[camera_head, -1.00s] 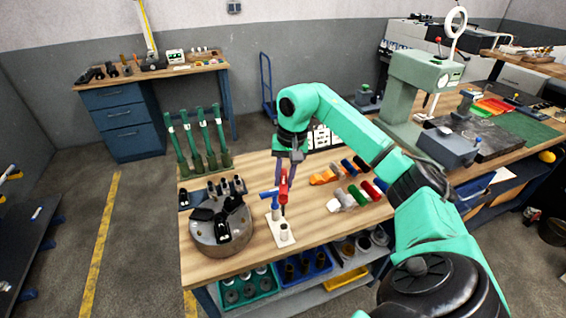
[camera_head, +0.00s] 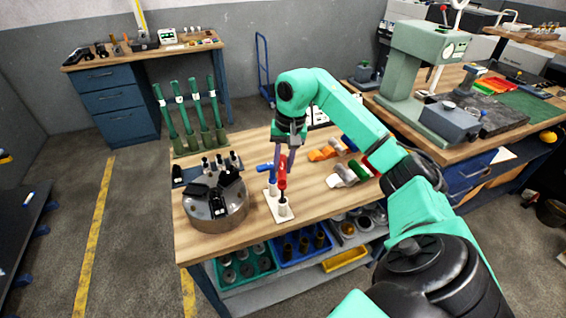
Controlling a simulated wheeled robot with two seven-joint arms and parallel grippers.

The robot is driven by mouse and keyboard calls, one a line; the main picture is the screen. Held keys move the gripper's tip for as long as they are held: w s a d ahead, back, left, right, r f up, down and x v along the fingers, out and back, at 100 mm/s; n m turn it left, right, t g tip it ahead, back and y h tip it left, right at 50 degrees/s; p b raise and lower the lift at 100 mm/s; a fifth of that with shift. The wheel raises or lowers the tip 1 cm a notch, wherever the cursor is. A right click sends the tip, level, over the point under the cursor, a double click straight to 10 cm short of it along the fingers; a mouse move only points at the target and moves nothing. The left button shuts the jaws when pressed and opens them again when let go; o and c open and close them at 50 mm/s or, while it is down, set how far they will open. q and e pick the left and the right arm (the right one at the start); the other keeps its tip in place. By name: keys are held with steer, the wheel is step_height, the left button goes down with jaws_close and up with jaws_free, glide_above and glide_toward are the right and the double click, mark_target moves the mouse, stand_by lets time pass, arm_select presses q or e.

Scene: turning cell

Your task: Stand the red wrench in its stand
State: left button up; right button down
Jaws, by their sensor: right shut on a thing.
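My right gripper (camera_head: 290,146) points down over the bench and is shut on the red wrench (camera_head: 282,172). The wrench hangs upright, its lower end just over or at the front white post (camera_head: 283,211) of a cream stand (camera_head: 289,217). I cannot tell whether its tip is inside the post. A blue wrench (camera_head: 265,168) stands upright at the stand's rear post, close beside the red one. The gripper fingers partly hide the red wrench's top. My left gripper is out of view.
A round grey chuck (camera_head: 217,212) sits left of the stand. Several green-handled tools (camera_head: 192,130) stand behind it. Orange, white, green and red pieces (camera_head: 345,172) lie to the right. Bins (camera_head: 247,270) fill the shelf below. The bench front right of the stand is clear.

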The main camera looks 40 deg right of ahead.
steer(key=shift+f+b, duration=1.45)
steer(key=shift+f, duration=0.85)
steer(key=c, duration=0.6)
jaws_free()
